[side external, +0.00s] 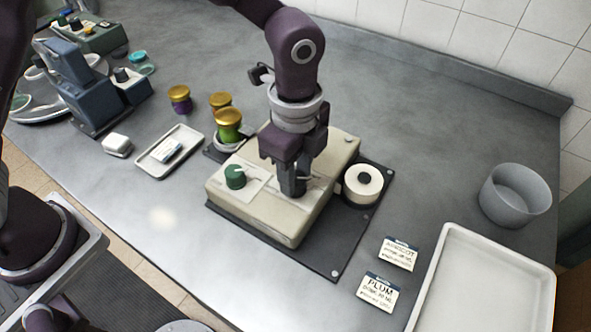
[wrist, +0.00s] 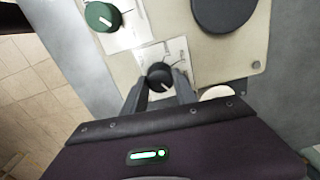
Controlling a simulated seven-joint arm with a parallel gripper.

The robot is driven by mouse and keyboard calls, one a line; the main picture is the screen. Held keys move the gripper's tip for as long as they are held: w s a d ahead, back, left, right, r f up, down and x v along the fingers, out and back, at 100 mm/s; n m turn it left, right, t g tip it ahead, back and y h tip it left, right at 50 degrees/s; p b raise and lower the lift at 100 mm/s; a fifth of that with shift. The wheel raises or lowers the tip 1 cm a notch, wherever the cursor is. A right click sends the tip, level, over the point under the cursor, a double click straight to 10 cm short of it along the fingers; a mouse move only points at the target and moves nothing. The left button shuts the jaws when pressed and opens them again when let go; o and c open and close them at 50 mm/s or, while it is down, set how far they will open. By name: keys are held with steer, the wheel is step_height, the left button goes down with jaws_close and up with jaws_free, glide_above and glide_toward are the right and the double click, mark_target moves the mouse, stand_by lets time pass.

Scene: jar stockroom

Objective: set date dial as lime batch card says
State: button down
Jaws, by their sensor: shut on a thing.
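My gripper (side external: 293,190) is pointed down at the cream labelling machine (side external: 250,225) and is shut on a black dial. In the wrist view my gripper (wrist: 160,86) has one finger on each side of the black dial (wrist: 160,74), whose white pointer line aims down and to the right. Marks around it are too small to read. A green dial (side external: 235,177) with a white pointer is beside it; it also shows in the wrist view (wrist: 102,16). Two cards lie at right: a plum card (side external: 378,292) and another, perhaps apricot (side external: 399,254). I cannot identify a lime card.
A white label roll (side external: 363,182) sits at the machine's right. A green gold-lidded jar (side external: 228,126) stands behind it, near other jars. A small tray (side external: 190,133) holds a white item. A grey bin (side external: 515,195) and white tray (side external: 440,300) are at right.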

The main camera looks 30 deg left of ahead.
steer(key=shift+n, duration=0.3)
steer(key=n, duration=0.3)
steer(key=shift+n, duration=0.3)
steer(key=n, duration=0.3)
steer(key=shift+n, duration=0.3)
steer(key=n, duration=0.4)
steer(key=shift+w+n, duration=0.1)
steer(key=shift+n, duration=1.9)
steer(key=c, duration=1)
jaws_free()
steer(key=shift+o, duration=0.2)
